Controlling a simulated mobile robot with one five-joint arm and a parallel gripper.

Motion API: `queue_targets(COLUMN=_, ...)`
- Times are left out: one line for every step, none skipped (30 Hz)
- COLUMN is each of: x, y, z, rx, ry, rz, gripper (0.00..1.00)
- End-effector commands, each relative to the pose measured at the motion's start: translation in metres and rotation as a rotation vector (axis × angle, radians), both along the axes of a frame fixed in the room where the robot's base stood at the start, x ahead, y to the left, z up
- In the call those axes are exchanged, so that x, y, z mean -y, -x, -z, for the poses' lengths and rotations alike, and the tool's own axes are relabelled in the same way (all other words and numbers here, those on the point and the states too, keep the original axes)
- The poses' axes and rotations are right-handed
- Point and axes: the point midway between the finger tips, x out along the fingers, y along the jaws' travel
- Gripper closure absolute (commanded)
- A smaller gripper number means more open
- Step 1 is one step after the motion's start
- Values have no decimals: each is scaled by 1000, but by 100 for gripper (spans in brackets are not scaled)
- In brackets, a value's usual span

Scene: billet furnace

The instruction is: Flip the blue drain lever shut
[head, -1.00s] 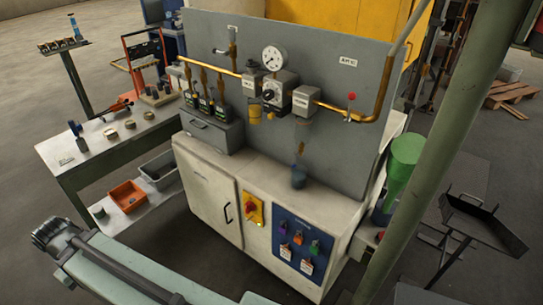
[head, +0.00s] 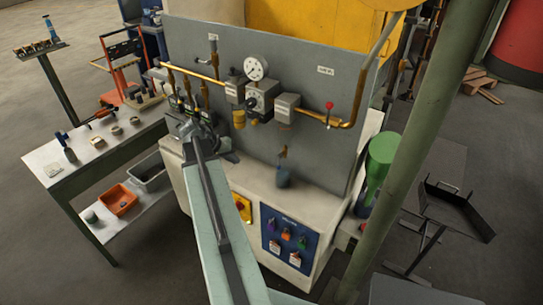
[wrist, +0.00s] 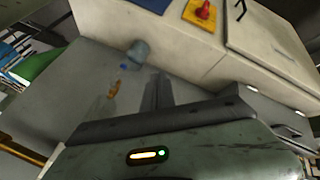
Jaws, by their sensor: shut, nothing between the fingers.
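A small blue piece (wrist: 123,67), which looks like the drain lever, shows in the wrist view between a brass fitting (wrist: 114,90) and a grey-blue cup (wrist: 137,52). Its exact position is too small to tell. In the head view the brass fitting (head: 283,153) is low on the grey panel, above the cup (head: 283,178); I cannot make out the lever there. My gripper (wrist: 158,78) is shut and empty, to the right of the blue piece in the wrist view. In the head view my gripper (head: 229,155) is in front of the panel, left of the cup, apart from it.
A gauge (head: 256,68), brass pipes and a red-knobbed valve (head: 329,105) are on the panel above. A white cabinet (head: 325,205) with a red switch (head: 241,206) stands below. A green post (head: 425,130) rises at right. A side table (head: 95,160) is at left.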

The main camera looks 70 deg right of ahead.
Motion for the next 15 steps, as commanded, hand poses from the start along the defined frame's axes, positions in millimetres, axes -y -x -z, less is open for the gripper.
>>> queue_targets(x=18, y=20, z=-9, rx=-3, ry=22, rz=47, gripper=100)
queue_targets(x=25, y=29, z=-12, rx=-6, ry=32, rz=65, gripper=100)
queue_targets(x=32, y=38, z=-14, rx=-8, ry=45, rz=86, gripper=100)
queue_targets(x=35, y=43, z=-15, rx=-9, ry=50, rz=95, gripper=100)
queue_targets(x=37, y=46, z=-15, rx=-9, ry=54, rz=102, gripper=100)
queue_targets(x=39, y=48, z=-15, rx=-9, ry=57, rz=106, gripper=100)
queue_targets(x=39, y=49, z=-15, rx=-10, ry=58, rz=107, gripper=100)
queue_targets(x=39, y=49, z=-15, rx=-10, ry=58, rz=107, gripper=100)
queue_targets(x=39, y=49, z=-15, rx=-10, ry=58, rz=106, gripper=100)
queue_targets(x=39, y=48, z=-15, rx=-10, ry=58, rz=106, gripper=100)
queue_targets(x=38, y=48, z=-14, rx=-10, ry=58, rz=106, gripper=100)
queue_targets(x=38, y=48, z=-14, rx=-9, ry=57, rz=106, gripper=100)
queue_targets(x=38, y=48, z=-14, rx=-10, ry=57, rz=105, gripper=100)
queue_targets(x=38, y=48, z=-14, rx=-10, ry=57, rz=105, gripper=100)
queue_targets(x=39, y=49, z=-13, rx=-10, ry=56, rz=105, gripper=100)
